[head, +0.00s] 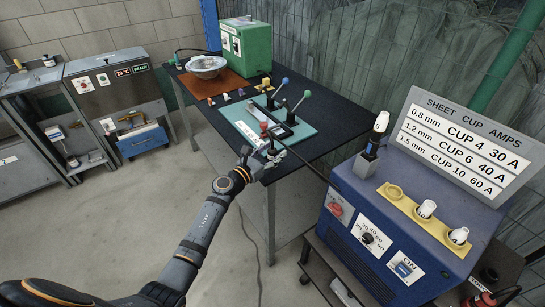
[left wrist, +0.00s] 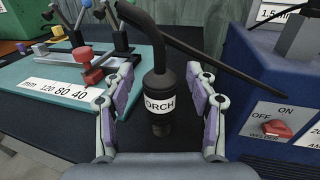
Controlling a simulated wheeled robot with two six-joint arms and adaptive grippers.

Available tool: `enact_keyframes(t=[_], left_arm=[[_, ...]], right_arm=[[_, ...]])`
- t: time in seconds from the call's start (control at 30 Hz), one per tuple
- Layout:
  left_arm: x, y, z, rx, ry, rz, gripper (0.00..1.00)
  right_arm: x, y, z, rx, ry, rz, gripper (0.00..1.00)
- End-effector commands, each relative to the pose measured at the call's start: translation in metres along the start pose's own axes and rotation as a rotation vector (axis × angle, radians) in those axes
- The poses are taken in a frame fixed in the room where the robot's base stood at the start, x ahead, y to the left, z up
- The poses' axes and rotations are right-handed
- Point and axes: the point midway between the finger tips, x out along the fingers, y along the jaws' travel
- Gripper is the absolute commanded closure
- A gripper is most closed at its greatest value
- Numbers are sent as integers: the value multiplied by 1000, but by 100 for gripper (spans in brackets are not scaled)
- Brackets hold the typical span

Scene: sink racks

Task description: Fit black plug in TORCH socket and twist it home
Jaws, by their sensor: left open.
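The black plug (left wrist: 160,88) has a white label reading "ORCH", its first letter cut off, and a thick black cable bending up from its top. It stands upright between the fingers of my left gripper (left wrist: 160,82) in the left wrist view, with a visible gap on both sides. My left gripper (head: 258,160) is open at the table's near edge in the head view, where I cannot make out the plug. The blue welder box (head: 340,240) stands to the right. I cannot make out the TORCH socket clearly. My right gripper is not in view.
A teal fixture board (head: 240,112) with upright levers lies on the black table, left of the plug. The welder carries a yellow strip (head: 410,207) with white cups and a sheet cup amps sign (head: 462,145). A green box (head: 247,48) stands at the back.

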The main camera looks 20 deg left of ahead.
Motion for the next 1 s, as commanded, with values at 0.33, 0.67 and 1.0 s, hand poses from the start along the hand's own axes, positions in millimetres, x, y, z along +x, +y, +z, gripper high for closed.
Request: enact_keyframes(t=[0.33,0.67,1.0], left_arm=[[-1,0,0,0,0,0,73],[-1,0,0,0,0,1,100],[0,0,20,3,-1,-1,100]], right_arm=[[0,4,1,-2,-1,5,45],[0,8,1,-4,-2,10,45],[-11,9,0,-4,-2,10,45]])
